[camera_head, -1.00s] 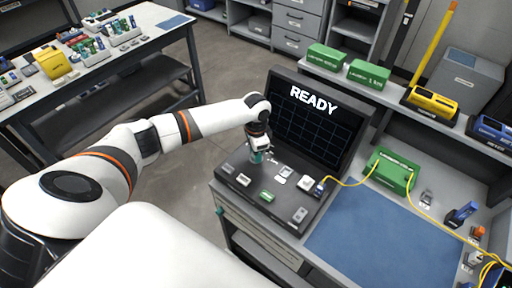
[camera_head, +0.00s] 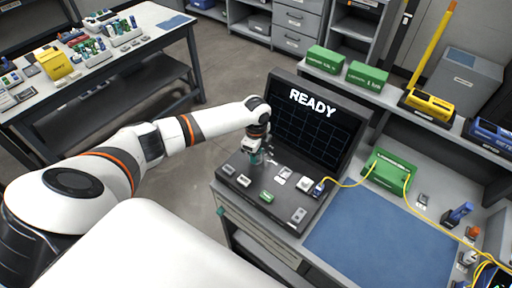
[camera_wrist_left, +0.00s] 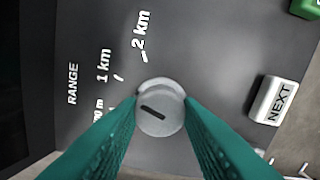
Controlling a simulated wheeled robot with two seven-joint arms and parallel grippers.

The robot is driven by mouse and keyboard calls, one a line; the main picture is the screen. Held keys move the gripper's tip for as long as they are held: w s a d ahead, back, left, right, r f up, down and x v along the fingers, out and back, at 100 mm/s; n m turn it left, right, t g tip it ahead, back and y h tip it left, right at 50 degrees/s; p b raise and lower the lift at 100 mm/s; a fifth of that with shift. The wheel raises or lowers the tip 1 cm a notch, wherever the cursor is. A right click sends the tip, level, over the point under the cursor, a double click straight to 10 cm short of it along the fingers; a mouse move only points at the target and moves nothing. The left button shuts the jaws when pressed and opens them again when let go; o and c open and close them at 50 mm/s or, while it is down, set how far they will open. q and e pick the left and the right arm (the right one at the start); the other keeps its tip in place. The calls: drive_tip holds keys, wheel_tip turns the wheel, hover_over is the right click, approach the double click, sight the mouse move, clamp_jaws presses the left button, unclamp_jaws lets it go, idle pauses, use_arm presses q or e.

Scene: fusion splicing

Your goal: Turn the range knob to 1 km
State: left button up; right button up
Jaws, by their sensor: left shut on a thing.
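The range knob (camera_wrist_left: 160,112) is a round grey knob with a dark slot-like mark, on a dark panel (camera_wrist_left: 205,45) marked RANGE. The labels 1 km (camera_wrist_left: 103,66) and 2 km (camera_wrist_left: 141,37) lie above and left of it; a label ending in "m" is partly hidden by a finger. The mark runs from left to lower right; its left end lies nearer the partly hidden label than 2 km. My left gripper (camera_head: 256,158) is at the console; in the left wrist view its teal fingers (camera_wrist_left: 160,120) are shut on the knob's sides. My right gripper is out of view.
The console's upright screen (camera_head: 315,120) reads READY, close behind the left gripper. A NEXT button (camera_wrist_left: 274,101) lies right of the knob. A yellow cable (camera_head: 345,184) runs from the console to a green box (camera_head: 388,170). The blue mat (camera_head: 380,240) is bare.

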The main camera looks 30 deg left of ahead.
use_arm(q)
drive_tip(key=shift+w+r, duration=0.1)
idle(0.5)
drive_tip(key=o, duration=1)
wheel_tip(320, 180, up, 12)
drive_tip(key=shift+b, duration=1.2)
